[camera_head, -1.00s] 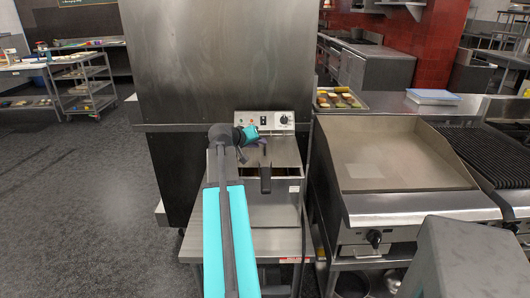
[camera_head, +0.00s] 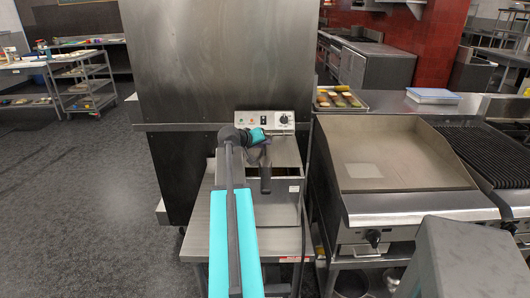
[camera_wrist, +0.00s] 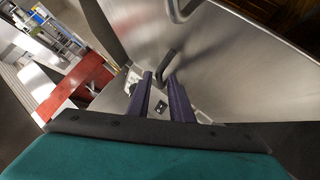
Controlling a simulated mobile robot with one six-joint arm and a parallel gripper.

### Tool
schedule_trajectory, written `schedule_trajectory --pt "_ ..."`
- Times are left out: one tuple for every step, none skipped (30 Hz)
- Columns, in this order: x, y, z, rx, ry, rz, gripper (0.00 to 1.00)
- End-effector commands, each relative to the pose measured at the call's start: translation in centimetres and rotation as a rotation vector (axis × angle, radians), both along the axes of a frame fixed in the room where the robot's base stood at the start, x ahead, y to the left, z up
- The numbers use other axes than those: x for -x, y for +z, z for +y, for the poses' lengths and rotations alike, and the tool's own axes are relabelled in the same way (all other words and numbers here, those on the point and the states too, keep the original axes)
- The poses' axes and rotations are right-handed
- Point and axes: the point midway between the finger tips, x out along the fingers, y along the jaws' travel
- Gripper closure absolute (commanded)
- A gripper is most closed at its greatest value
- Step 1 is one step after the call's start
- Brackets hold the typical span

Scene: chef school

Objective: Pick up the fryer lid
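The steel fryer (camera_head: 288,212) stands in the middle of the head view, with its control panel at the back. Its flat steel lid (camera_head: 287,152) lies over the top, partly hidden by my arm. My gripper (camera_head: 262,143) is over the lid near the control panel. In the wrist view, its two purple fingers (camera_wrist: 164,78) are apart with nothing seen held between them. A thin bent handle (camera_wrist: 165,65) shows just beyond the fingertips, and another metal loop (camera_wrist: 181,10) is at the top edge. I cannot tell whether the fingers touch the handle.
A black basket handle (camera_head: 265,182) sticks up at the fryer's front. A tall steel cabinet (camera_head: 218,65) stands close behind. A flat griddle (camera_head: 395,155) is to the right, with a tray of food (camera_head: 340,106) behind it. Open floor (camera_head: 85,200) lies to the left.

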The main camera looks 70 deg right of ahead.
Motion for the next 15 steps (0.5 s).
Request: schedule_trajectory --pt "-0.01 0.01 0.00 0.000 0.000 0.000 0.81" --pt "-0.01 0.01 0.00 0.000 0.000 0.000 0.82" --pt "-0.01 0.01 0.00 0.000 0.000 0.000 0.89" --pt "-0.01 0.01 0.00 0.000 0.000 0.000 0.94" --pt "-0.01 0.02 0.01 0.000 0.000 0.000 0.99" --pt "-0.01 0.02 0.01 0.000 0.000 0.000 1.00" --pt "-0.02 0.01 0.01 0.000 0.000 0.000 1.00" --pt "-0.02 0.01 0.01 0.000 0.000 0.000 1.00" --pt "-0.02 0.01 0.02 0.000 0.000 0.000 1.00" --pt "-0.02 0.00 0.02 0.000 0.000 -0.001 1.00" --pt "-0.03 -0.01 0.01 0.000 0.000 -0.001 1.00" --pt "-0.03 -0.02 0.02 0.000 0.000 -0.001 1.00" --pt "-0.03 -0.03 0.03 0.000 0.000 -0.002 1.00" --pt "-0.03 -0.05 0.02 0.000 0.000 -0.002 1.00" --pt "-0.05 0.05 0.00 0.001 0.000 -0.002 1.00"
